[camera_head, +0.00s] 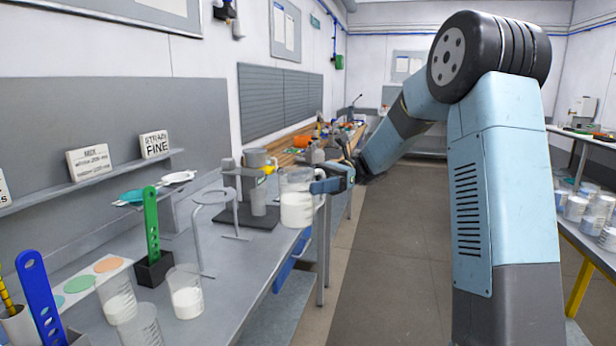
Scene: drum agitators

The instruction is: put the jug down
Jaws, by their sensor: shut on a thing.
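The jug (297,207) is a clear vessel partly filled with something white. It hangs upright near the front edge of the grey bench (215,290), by the bench's right side. My gripper (328,184) comes from the right and is shut on the jug's right side, where the handle would be. The fingers hide that part of the jug. I cannot tell whether the jug's base touches anything; it looks raised beside the bench edge.
Clear beakers with white contents (185,295) stand at the front left, near a green strip in a black block (153,270). A wire stand (212,198) and a dark-based stand (246,216) are left of the jug. Bare bench top lies between them and the edge.

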